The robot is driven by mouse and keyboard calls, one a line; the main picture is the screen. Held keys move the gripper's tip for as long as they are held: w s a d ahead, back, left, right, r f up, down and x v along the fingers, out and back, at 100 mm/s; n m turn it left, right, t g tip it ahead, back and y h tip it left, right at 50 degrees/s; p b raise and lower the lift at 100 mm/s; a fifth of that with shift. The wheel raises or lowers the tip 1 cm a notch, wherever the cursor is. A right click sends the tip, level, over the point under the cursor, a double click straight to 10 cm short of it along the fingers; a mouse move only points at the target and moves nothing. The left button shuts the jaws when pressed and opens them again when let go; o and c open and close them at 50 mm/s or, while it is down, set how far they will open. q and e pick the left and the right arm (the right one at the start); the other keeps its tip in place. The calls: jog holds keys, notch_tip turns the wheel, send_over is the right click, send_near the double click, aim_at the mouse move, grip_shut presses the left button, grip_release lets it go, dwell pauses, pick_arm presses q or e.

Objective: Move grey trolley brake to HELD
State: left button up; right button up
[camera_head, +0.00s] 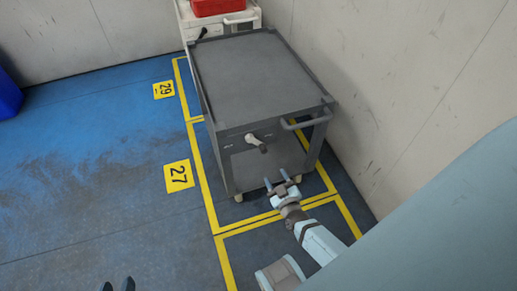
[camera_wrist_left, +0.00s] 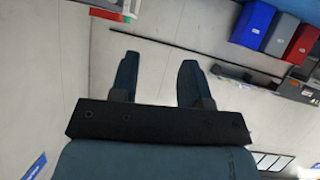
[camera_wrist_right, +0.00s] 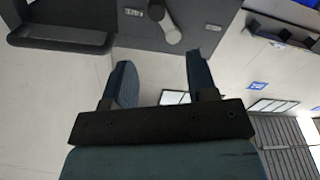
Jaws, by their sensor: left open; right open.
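The grey trolley (camera_head: 250,70) stands against the right wall, on the yellow-lined bay by the 27 marker. Its pale brake lever (camera_head: 256,141) is on the front panel and points down and slightly right. In the right wrist view the lever (camera_wrist_right: 165,22) sits between two small labels, whose words are too small to read. My right gripper (camera_head: 283,185) is open and empty, in front of and below the lever, apart from it. My left gripper (camera_head: 118,285) is open and empty at the bottom edge of the head view; only its fingertips show there.
The trolley's push handle (camera_head: 308,123) juts out right of the lever. A white trolley (camera_head: 242,16) with a red crate (camera_head: 215,6) stands behind. The 27 floor marker (camera_head: 178,176) lies left. The blue floor (camera_head: 90,150) at left is clear. A blue bin (camera_head: 8,95) is at the left edge.

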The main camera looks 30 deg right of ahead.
aim_at(265, 152)
jog(key=b+x, duration=0.2)
jog(key=x, duration=0.2)
jog(key=b+x, duration=0.2)
jog(key=x, duration=0.2)
jog(key=b+x, duration=0.2)
jog(key=x, duration=0.3)
jog(key=shift+d+f, duration=0.3)
jog(key=shift+f, duration=0.1)
pick_arm(q)
jog(key=w+d+r+t+h, duration=0.1)
jog(key=d+r+t+h, duration=0.1)
jog(key=r, duration=0.3)
jog(key=w+d+r+t+h, duration=0.1)
jog(key=d+r+t+h, duration=0.1)
jog(key=r, duration=0.3)
jog(key=shift+w+d+r+t+b, duration=0.35)
jog(key=shift+d+t, duration=0.1)
jog(key=shift+t, duration=0.45)
pick_arm(e)
jog(key=shift+w+d+r, duration=0.15)
jog(key=shift+w, duration=0.45)
